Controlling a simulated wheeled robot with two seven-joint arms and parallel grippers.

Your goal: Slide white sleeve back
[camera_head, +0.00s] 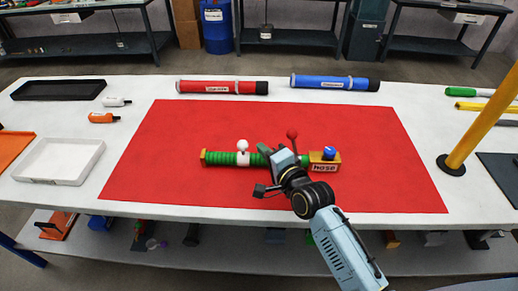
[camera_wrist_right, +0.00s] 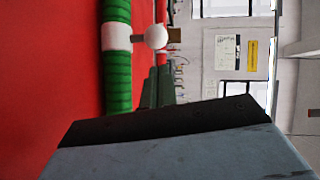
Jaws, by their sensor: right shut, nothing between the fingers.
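The white sleeve (camera_head: 243,159) sits around the green ribbed hose (camera_head: 222,158), left of its middle, with a white ball knob (camera_head: 242,145) on top. In the right wrist view the sleeve (camera_wrist_right: 116,36) and its knob (camera_wrist_right: 156,37) show at the top, beyond the fingers. My right gripper (camera_head: 264,150) is shut and empty, over the hose to the right of the sleeve and apart from it. It hides part of the hose. The hose runs to a tan block marked "HOSE" (camera_head: 324,167) with a blue knob (camera_head: 329,152). My left gripper is not in view.
A red-tipped lever (camera_head: 292,134) stands just right of my gripper. Red (camera_head: 222,87) and blue (camera_head: 335,82) tubes lie behind the red mat (camera_head: 400,190). A white tray (camera_head: 60,161) is at left, a yellow post (camera_head: 470,145) at right. The mat's front is clear.

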